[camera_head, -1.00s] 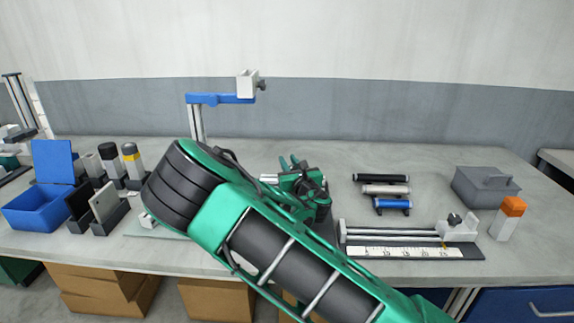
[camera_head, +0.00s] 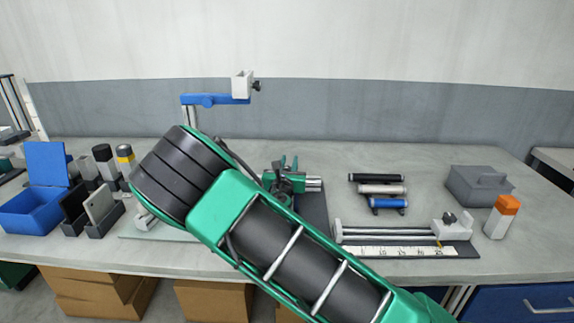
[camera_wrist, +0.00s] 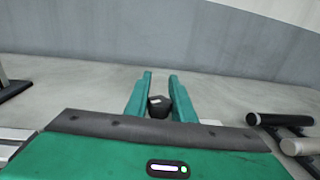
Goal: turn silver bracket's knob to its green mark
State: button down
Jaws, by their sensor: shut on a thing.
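My gripper (camera_wrist: 160,92) shows in the wrist view with its two green fingers on either side of a dark knob (camera_wrist: 158,107), and it is shut on it. In the head view my gripper (camera_head: 289,163) is partly behind my forearm, and the knob is not clear there. A short silver piece (camera_head: 314,184), perhaps part of the silver bracket, shows just right of my gripper. It also seems to show right of the fingers in the wrist view (camera_wrist: 211,122). The rest of the bracket is hidden. I cannot make out a green mark or the knob's angle.
A blue-armed post with a pale block (camera_head: 242,84) stands behind left. Right are several rollers (camera_head: 376,190), a rail slide with a scale (camera_head: 405,251), a grey box (camera_head: 480,186) and an orange-capped block (camera_head: 502,216). A blue bin (camera_head: 32,210) is left.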

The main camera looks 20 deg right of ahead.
jog(key=shift+h, duration=0.3)
jog(key=c, duration=1.5)
grip_release()
jog(key=shift+r, duration=0.1)
jog(key=shift+r, duration=0.25)
notch_tip(320, 180, up, 4)
jog(key=shift+f+m, duration=0.25)
jog(key=shift+m, duration=0.05)
jog(key=s+a+r, duration=0.2)
jog(key=a, duration=0.1)
jog(key=s+a+r, duration=0.2)
jog(key=a, duration=0.1)
jog(key=s+a+r, duration=0.1)
jog(key=a+r, duration=0.1)
jog(key=a, duration=0.2)
jog(key=shift+s+r, duration=0.4)
jog(key=shift+d, duration=0.1)
